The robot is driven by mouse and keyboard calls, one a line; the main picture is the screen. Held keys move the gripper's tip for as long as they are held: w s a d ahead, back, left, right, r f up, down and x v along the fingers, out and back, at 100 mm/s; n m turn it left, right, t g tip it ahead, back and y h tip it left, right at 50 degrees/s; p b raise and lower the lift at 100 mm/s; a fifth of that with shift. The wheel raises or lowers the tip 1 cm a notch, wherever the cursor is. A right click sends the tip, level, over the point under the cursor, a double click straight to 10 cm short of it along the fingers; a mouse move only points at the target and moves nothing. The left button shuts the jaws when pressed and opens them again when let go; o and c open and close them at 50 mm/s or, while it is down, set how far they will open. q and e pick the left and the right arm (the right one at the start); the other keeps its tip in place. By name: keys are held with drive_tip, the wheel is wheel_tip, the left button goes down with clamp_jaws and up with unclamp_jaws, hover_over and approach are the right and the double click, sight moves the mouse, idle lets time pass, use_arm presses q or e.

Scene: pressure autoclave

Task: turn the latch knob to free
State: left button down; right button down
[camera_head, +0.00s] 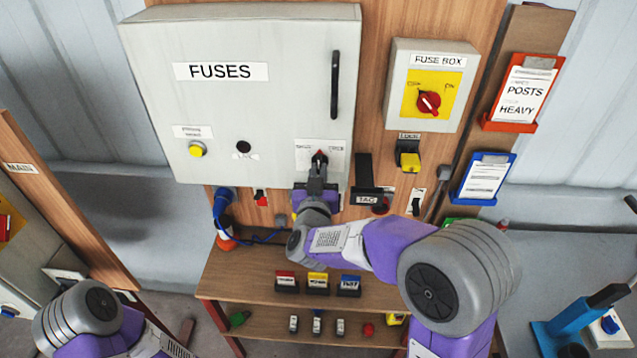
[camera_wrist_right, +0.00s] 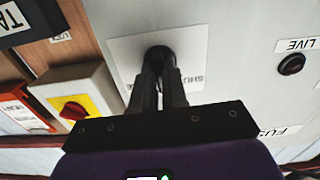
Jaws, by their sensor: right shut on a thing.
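The latch knob (camera_head: 319,157) is a small dark knob with a red mark, on a white label plate (camera_head: 333,150) at the lower right of the grey FUSES cabinet door (camera_head: 240,110). My right gripper (camera_head: 318,170) is shut on the knob from below and hides much of it. In the right wrist view the dark fingertips (camera_wrist_right: 160,78) close around the black knob (camera_wrist_right: 158,56) in front of its plate. The knob's exact turn angle is hard to tell. My left arm shows at the lower left, but its gripper is out of view.
Right of the knob hang a black TAG holder (camera_head: 366,185) and a yellow padlock (camera_head: 410,161). A fuse box (camera_head: 430,85) with a red rotary switch is above them. Below, a wooden shelf (camera_head: 250,275) holds several small labelled blocks.

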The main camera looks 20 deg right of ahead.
drive_tip(key=shift+m+b, duration=4.15)
drive_tip(key=shift+m, duration=0.55)
drive_tip(key=c, duration=1.2)
unclamp_jaws()
drive_tip(key=shift+o, duration=0.2)
drive_tip(key=v, duration=0.7)
drive_tip(key=shift+s, duration=0.25)
